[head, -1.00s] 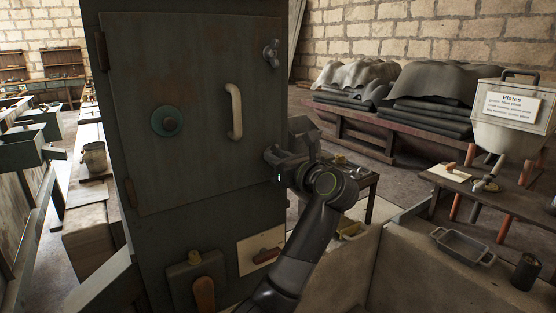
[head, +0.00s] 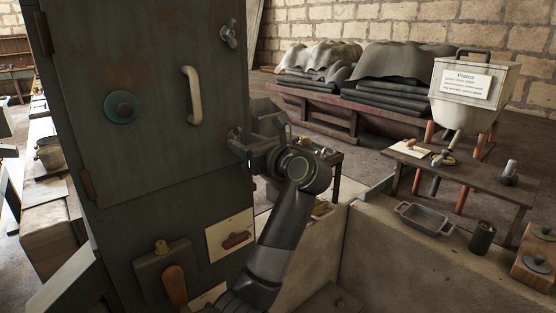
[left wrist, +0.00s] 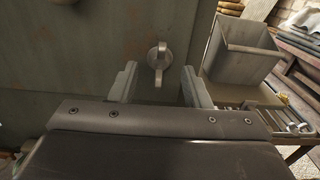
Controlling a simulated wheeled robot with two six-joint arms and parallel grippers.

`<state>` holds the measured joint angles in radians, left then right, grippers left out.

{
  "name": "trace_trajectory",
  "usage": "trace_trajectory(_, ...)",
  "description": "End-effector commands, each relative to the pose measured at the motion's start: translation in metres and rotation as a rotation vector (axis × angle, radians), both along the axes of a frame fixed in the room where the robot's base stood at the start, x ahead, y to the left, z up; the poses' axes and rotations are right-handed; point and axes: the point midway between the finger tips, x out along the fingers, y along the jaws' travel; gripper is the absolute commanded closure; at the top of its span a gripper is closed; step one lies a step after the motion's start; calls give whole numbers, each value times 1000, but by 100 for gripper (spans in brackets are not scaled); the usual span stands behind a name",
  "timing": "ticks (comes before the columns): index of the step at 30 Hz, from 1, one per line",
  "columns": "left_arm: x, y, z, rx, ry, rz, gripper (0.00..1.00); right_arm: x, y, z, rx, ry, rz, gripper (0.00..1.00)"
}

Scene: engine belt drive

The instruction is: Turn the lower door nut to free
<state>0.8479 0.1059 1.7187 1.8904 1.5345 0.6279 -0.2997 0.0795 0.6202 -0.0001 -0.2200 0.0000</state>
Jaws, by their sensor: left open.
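The dark green door (head: 150,60) has an upper wing nut (head: 229,33) at its top right and a pale handle (head: 192,95). My left gripper (head: 240,146) is at the lower right edge of the door. It is open, and the lower nut is mostly hidden by it in the head view. In the left wrist view the lower door nut (left wrist: 159,60) is a grey nut with wings standing roughly upright. It shows between and just beyond the two open fingers (left wrist: 158,84), with a gap on each side. My right gripper is not in view.
A teal round knob (head: 121,106) is on the door. Below are a panel with a wooden-handled lever (head: 175,287) and a pale plate (head: 230,236).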

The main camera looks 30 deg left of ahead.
Motion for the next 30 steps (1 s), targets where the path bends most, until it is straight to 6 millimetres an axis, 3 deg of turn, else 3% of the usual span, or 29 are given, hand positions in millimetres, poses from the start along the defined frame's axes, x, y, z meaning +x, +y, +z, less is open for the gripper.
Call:
trace_trajectory(13,-33,-82,-3,-5,0,-5,57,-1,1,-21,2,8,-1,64)
trace_trajectory(18,-44,-109,-2,-4,0,-5,57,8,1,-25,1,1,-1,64)
trace_trajectory(24,-54,-130,-2,-3,0,-1,57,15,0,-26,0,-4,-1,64)
trace_trajectory(30,-57,-138,0,-1,0,1,57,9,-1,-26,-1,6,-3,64)
